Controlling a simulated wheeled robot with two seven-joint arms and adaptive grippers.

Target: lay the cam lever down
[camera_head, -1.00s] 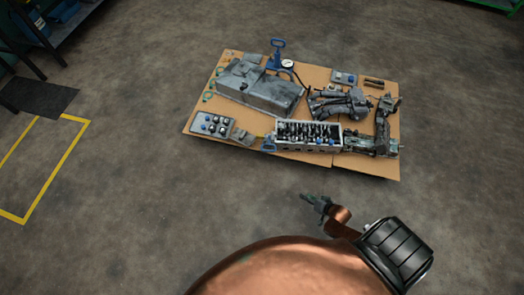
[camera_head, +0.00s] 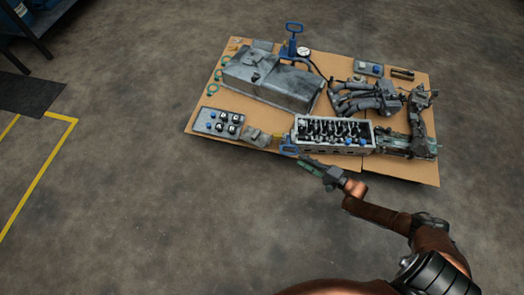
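My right gripper (camera_head: 316,168) reaches in from the lower right, at the front edge of the cardboard, just in front of the grey cylinder head (camera_head: 305,147). Its fingers look dark and greenish. They are too small to tell whether they are open or shut or hold anything. I cannot single out the cam lever. Several small dark and blue parts (camera_head: 335,131) sit in the open top of the cylinder head. A blue piece (camera_head: 288,148) lies at its left end, close to my fingertips. My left gripper is not in view.
The cardboard sheet (camera_head: 400,172) lies on bare concrete. It also carries a grey tank-like cover (camera_head: 268,80), a blue pump (camera_head: 292,40) with gauge (camera_head: 303,51), a tray of caps (camera_head: 222,123) and a manifold (camera_head: 360,98). The floor in front is clear.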

